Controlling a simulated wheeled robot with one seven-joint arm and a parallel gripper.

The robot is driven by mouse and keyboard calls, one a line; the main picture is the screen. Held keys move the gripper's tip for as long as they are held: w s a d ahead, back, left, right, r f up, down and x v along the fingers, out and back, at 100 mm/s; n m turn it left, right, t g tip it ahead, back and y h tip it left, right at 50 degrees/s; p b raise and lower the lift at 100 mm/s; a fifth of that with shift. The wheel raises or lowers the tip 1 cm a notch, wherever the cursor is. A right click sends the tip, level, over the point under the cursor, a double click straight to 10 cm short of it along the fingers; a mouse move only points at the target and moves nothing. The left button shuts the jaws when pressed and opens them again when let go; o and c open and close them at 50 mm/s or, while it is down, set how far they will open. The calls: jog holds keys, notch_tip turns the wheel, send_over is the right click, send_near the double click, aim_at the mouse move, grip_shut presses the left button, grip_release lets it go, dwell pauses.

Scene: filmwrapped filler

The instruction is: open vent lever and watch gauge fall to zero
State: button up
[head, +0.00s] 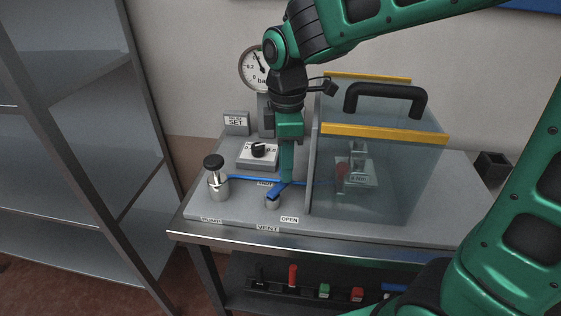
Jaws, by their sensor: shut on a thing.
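The vent lever (274,194) is a short blue handle on a small metal valve post, between the VENT and OPEN labels on the grey panel. It slants up and to the right from the post. My gripper (287,182) points down and is shut on the lever's upper end, partly hiding it. The round white gauge (252,66) stands behind my arm, which covers its right part. Its dark needle leans to the upper left; the exact reading is too small to tell.
A clear chamber (385,185) with yellow edges and a black handle stands close on the right. A metal pump with a black knob (214,161) stands on the left. A dial box (257,153) and SET box (236,122) sit behind. A shelf (75,130) fills the left.

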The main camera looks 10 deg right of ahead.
jog(key=shift+s+d+m, duration=0.1)
jog(key=shift+d+m, duration=0.05)
jog(key=shift+m, duration=0.45)
grip_shut()
jog(key=o, duration=1)
grip_release()
jog(key=shift+s, duration=0.1)
notch_tip(320, 180, up, 11)
jog(key=shift+f, duration=0.1)
